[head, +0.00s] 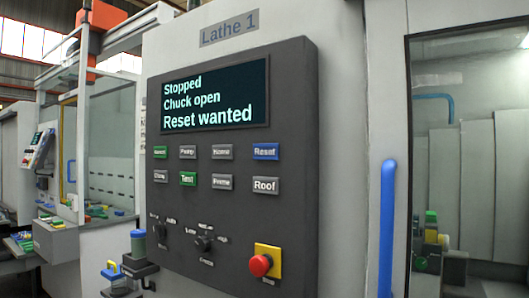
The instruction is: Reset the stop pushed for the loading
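The control panel (290,215) of the machine labelled "Lathe 1" faces me at an angle. Its screen (214,95) reads "Stopped", "Chuck open", "Reset wanted". The stop is a red round button (260,265) on a yellow plate at the panel's lower right. I cannot tell from here whether it is pressed in. A blue button marked "Reset" (265,152) is at the right end of the upper button row. My gripper does not show in this view.
Other grey and green buttons and rotary knobs (203,244) share the panel. A blue vertical handle (387,228) stands right of it, beside a windowed door. Small coloured parts on dark blocks (125,280) stand at the lower left. Another machine (40,150) is further left.

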